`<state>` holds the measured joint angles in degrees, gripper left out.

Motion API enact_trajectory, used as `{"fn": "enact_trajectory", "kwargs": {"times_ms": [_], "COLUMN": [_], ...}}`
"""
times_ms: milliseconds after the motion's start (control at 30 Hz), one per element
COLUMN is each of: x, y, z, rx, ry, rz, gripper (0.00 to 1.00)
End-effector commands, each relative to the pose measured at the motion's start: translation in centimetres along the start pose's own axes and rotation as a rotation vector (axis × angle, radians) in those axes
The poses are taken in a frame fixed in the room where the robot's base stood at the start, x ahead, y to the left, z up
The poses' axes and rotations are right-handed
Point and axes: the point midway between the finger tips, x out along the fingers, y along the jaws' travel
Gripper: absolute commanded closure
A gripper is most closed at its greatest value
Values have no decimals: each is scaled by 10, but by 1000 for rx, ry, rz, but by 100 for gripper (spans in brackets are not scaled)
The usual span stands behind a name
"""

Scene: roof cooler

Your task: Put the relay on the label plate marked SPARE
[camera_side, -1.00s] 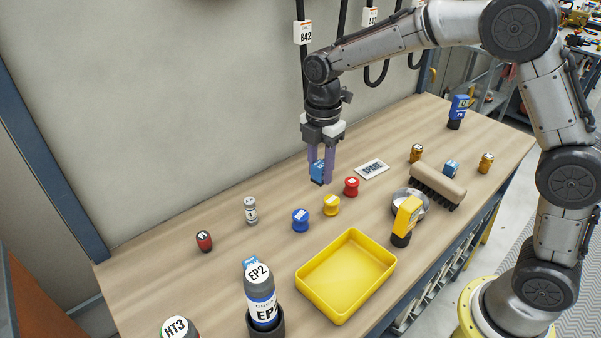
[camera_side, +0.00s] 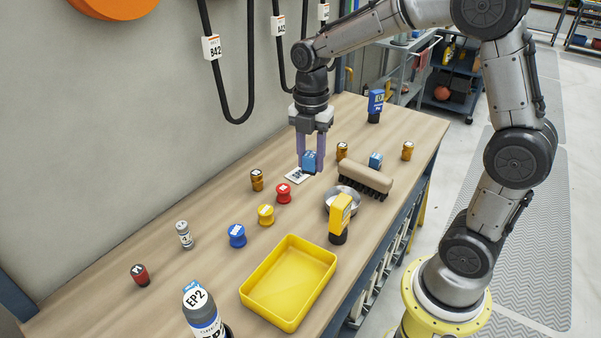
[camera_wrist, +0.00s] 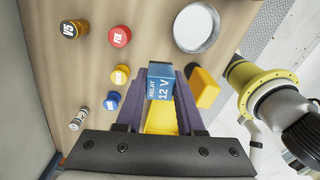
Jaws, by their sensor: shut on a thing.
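The relay is a small blue block, marked RELAY 12 V in the wrist view (camera_wrist: 160,82). My gripper (camera_side: 309,165) is shut on the relay (camera_side: 309,160), with a purple finger on each side. The label plate (camera_side: 295,178) is a small pale plate on the bench. In the side view it shows just below and left of the relay, partly hidden by the fingers and relay. I cannot tell whether the relay touches it. The plate does not show in the wrist view.
A brush (camera_side: 350,178), round metal dish (camera_side: 341,200) and yellow-and-black piece (camera_side: 340,218) stand to the right. Red (camera_side: 284,193), yellow (camera_side: 266,215) and blue (camera_side: 237,235) knobs and a brown cylinder (camera_side: 257,180) lie left. A yellow tray (camera_side: 290,282) is at the front.

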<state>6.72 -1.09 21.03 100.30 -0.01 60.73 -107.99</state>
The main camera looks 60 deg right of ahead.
Motion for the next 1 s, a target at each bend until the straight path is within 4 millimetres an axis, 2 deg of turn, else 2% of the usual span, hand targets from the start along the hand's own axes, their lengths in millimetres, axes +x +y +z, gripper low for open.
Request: {"fn": "enact_trajectory", "kwargs": {"times_ms": [33, 133, 300, 400, 533, 867, 1000], "x": [-1, -3, -6, -4, 5, 36, 62], "y": [-9, -24, -38, -38, -22, 41, 58], "z": [16, 39, 60, 67, 78, 115, 124], "rx": [36, 100, 177, 194, 198, 196, 196], "ry": [0, 0, -3, -3, -1, -3, -2], "rz": [2, 7, 15, 16, 12, 15, 13], "gripper": [100, 100, 100, 100, 100, 100, 100]}}
